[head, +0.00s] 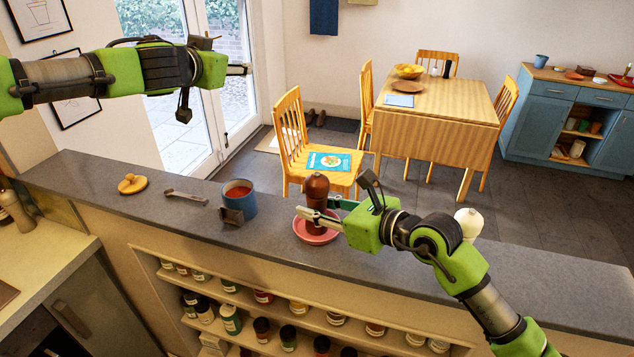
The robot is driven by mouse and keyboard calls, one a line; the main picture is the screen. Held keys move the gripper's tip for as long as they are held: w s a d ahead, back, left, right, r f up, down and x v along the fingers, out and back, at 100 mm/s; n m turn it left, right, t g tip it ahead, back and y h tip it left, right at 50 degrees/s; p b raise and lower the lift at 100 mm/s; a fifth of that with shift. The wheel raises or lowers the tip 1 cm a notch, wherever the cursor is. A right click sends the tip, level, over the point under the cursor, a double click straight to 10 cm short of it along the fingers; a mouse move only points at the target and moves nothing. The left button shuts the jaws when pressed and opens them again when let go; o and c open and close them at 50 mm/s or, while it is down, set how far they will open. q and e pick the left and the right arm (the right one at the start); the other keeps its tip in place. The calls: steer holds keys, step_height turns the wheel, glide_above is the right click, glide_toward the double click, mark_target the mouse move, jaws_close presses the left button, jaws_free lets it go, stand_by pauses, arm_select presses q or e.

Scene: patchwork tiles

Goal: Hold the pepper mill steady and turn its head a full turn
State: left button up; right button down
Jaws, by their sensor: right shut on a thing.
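A dark brown wooden pepper mill (316,188) stands upright on a pink saucer (303,236) on the grey counter. My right gripper (318,215) reaches in from the right at the mill's lower body and is shut on it, below the head. The gripper's fingers hide part of the mill's body. My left gripper (240,70) is raised at the upper left, well away from the mill. It is seen side-on, so its opening does not show clearly.
On the grey counter (90,175), left of the mill, are a blue pot (239,194) with red contents, a grey utensil (187,198) and a yellow lidlike thing (132,183). A white mill-shaped thing (468,222) stands behind my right arm. Jars fill the shelves below.

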arm_select(q)
steer(key=s+d+f+m+g+h, duration=0.2)
steer(key=s+d+f+m+h, duration=0.15)
steer(key=s, duration=0.25)
steer(key=s+d+f+m+g+h, duration=0.1)
steer(key=s+d+f+m+h, duration=0.1)
steer(key=s+f+h, duration=0.3)
steer(key=m+g, duration=0.3)
steer(key=g, duration=0.3)
glide_toward(307, 182)
steer(key=f, duration=0.1)
steer(key=shift+n+h, duration=0.25)
steer(key=shift+h, duration=0.2)
steer(key=x, duration=1.2)
steer(key=shift+w+r, duration=0.1)
steer(key=c, duration=1.2)
